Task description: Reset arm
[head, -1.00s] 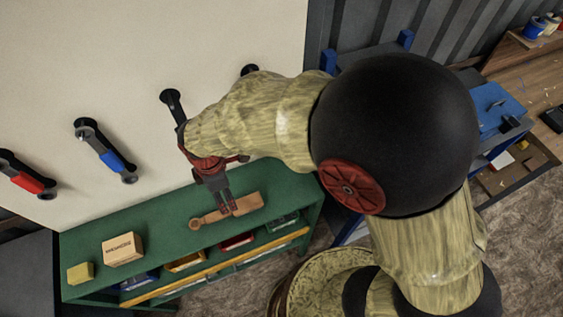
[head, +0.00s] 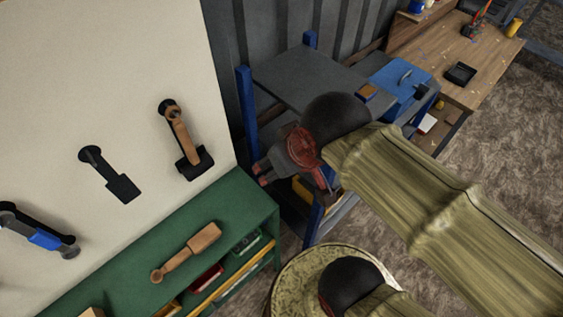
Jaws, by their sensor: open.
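My gripper (head: 268,174) shows only in part, with reddish parts at the left end of my arm, in front of the workbench beside the green bench. It is open and holds nothing that I can see. It is apart from the wooden tool (head: 187,251), which lies flat on the green bench top (head: 232,203). My arm's dark rounded joint and red cap hide much of the gripper.
On the pale board (head: 70,80) are a blue-handled tool (head: 42,237), a bare black tool shape (head: 110,175) and a wooden-handled tool (head: 180,132). A blue-posted workbench (head: 310,82) and wooden desk (head: 450,65) stand right. Carpet floor (head: 515,135) is open at far right.

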